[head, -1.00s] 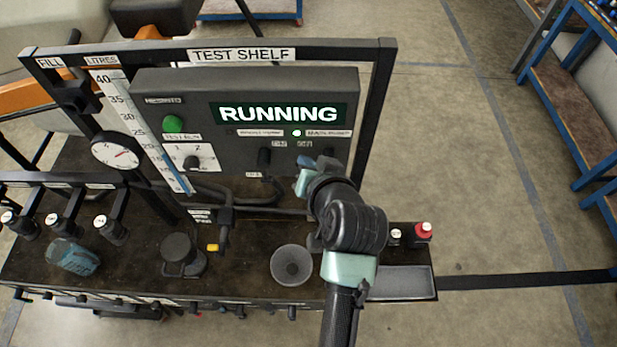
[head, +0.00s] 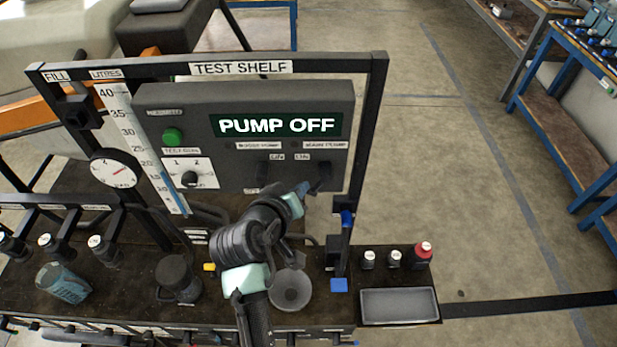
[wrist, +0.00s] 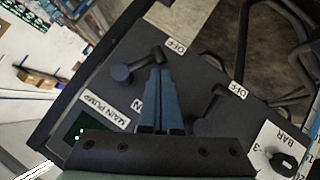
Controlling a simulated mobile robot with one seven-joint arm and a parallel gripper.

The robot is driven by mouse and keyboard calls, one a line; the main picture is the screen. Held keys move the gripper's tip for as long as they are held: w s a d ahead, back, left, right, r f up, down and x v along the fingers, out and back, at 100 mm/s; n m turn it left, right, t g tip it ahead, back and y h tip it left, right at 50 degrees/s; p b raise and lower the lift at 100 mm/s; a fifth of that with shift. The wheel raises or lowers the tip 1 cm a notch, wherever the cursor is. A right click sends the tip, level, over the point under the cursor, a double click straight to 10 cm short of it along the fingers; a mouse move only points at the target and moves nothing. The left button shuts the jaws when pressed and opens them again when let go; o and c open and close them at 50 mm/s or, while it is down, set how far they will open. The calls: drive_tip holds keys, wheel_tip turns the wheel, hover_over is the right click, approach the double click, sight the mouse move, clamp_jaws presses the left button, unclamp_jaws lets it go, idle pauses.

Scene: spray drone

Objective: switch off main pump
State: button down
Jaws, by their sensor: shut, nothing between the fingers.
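The dark control panel (head: 230,110) under the TEST SHELF sign shows PUMP OFF on its display (head: 277,125). The main pump lever (head: 324,176) is at the panel's lower right; the wrist view shows this black lever (wrist: 123,72) beside the MAIN PUMP label (wrist: 104,111), its handle angled toward the OFF label (wrist: 176,46). My gripper (head: 303,189) is shut and empty at the panel front, just left of that lever. In the wrist view my gripper's blue fingertips (wrist: 160,72) are beside the handle's end; whether they touch it I cannot tell.
A second black lever (wrist: 206,122) is close to my fingers, its handle toward another OFF label (wrist: 238,91). A selector knob (head: 190,179) and green button (head: 172,136) are left on the panel. Small bottles (head: 395,258) and a grey tray (head: 400,305) are at right.

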drive_tip(key=f+n+h+b, duration=0.1)
drive_tip(key=b, duration=0.1)
drive_tip(key=d+f+n+h+b, duration=0.1)
drive_tip(key=h+b, duration=0.1)
drive_tip(key=shift+d+f+t, duration=0.1)
drive_tip(key=shift+f+t, duration=0.1)
drive_tip(key=shift+t, duration=0.2)
drive_tip(key=shift+d, duration=0.1)
idle(0.5)
